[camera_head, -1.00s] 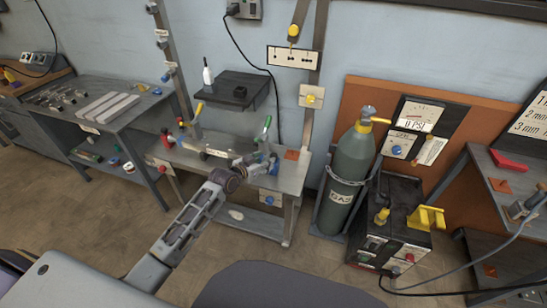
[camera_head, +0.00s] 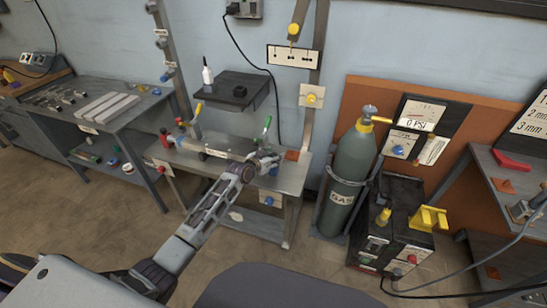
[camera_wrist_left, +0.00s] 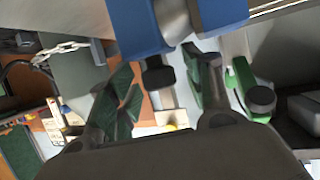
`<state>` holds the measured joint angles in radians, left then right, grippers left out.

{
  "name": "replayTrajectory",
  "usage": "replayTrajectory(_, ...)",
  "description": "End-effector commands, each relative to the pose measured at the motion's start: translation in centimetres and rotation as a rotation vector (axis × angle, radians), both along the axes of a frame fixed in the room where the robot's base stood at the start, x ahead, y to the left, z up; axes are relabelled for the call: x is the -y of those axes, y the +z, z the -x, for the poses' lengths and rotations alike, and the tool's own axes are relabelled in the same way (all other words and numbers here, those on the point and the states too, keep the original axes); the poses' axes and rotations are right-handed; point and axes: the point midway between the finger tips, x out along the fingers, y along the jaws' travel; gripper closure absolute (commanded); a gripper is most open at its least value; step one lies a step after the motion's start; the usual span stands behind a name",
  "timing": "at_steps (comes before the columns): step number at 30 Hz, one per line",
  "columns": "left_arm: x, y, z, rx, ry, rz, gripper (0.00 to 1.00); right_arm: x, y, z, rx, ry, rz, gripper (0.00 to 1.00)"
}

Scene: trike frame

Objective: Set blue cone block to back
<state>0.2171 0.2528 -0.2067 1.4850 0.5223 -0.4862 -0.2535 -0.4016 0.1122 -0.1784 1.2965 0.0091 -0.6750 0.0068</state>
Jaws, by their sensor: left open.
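A blue block (camera_head: 273,171) is at the right part of the metal workbench (camera_head: 225,165), beside and partly behind my left gripper (camera_head: 264,160). In the left wrist view two blue parts (camera_wrist_left: 141,28) with a grey rounded piece (camera_wrist_left: 174,20) between them fill the top middle. I cannot make out the cone shape. My left gripper (camera_wrist_left: 165,85) is open, its fingers spread just below the blue parts, with a dark-ended grey bar between them. Whether they touch is unclear. My right gripper is not in view.
A green-handled clamp (camera_wrist_left: 245,85) stands close to the fingers' right side. It also shows in the head view (camera_head: 267,126). A small shelf (camera_head: 238,88) hangs behind the bench. The gas cylinder (camera_head: 347,170) stands to the right. Open floor lies in front.

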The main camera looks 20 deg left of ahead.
Motion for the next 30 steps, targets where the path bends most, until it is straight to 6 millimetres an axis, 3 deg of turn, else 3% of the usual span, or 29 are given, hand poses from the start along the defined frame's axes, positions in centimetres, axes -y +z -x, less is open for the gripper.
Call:
replayTrajectory(11,0.10,-0.03,-0.25,0.001,0.000,0.000,0.49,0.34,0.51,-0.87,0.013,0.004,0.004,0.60)
replayTrajectory(23,0.10,-0.06,-0.22,0.000,0.000,0.000,0.98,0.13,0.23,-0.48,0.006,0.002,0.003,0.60)
replayTrajectory(30,0.31,-0.05,-0.20,-0.001,-0.001,0.000,1.00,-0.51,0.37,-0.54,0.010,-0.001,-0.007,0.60)
